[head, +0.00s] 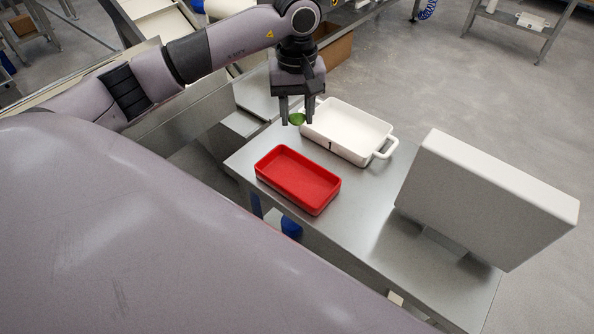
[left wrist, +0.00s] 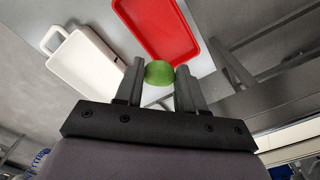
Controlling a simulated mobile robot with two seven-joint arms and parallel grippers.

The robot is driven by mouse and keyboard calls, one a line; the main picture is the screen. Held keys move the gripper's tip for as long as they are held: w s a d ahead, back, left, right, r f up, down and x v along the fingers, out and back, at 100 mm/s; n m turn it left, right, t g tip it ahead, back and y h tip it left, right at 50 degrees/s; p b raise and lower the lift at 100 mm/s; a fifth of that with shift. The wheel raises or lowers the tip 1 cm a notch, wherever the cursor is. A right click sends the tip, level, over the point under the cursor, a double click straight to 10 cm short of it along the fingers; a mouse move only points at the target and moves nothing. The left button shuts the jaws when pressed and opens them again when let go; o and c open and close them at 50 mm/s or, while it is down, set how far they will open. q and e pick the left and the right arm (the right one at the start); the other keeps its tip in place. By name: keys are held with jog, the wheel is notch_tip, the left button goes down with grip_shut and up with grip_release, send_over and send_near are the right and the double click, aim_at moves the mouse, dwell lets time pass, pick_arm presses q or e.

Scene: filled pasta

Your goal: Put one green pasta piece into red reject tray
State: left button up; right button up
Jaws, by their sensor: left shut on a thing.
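My left gripper (head: 297,119) is shut on a green pasta piece (head: 297,119) and holds it above the metal table, by the near left corner of the white dish. In the left wrist view the green piece (left wrist: 159,72) sits between the two fingertips (left wrist: 160,74). The red reject tray (head: 298,179) lies on the table, nearer to me than the gripper; its visible inside is empty. It also shows in the left wrist view (left wrist: 165,30), just beyond the fingertips. My right gripper is in neither view.
The white handled dish (head: 347,131) stands behind the red tray. A large pale box-shaped panel (head: 490,195) stands at the table's right. The metal table (head: 365,215) is bare between them. Conveyor-like metal parts (head: 200,120) lie to the left.

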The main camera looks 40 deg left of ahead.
pick_arm(q)
jog(key=b, duration=0.1)
send_over(297, 181)
notch_tip(297, 181, down, 15)
jog(key=shift+s, duration=0.1)
jog(key=shift+f+b, duration=0.45)
jog(key=shift+f, duration=1.45)
jog(key=shift+f, duration=0.25)
jog(key=o, duration=1)
jog(key=shift+r, duration=0.1)
jog(key=shift+o, duration=0.2)
jog(key=shift+r, duration=0.1)
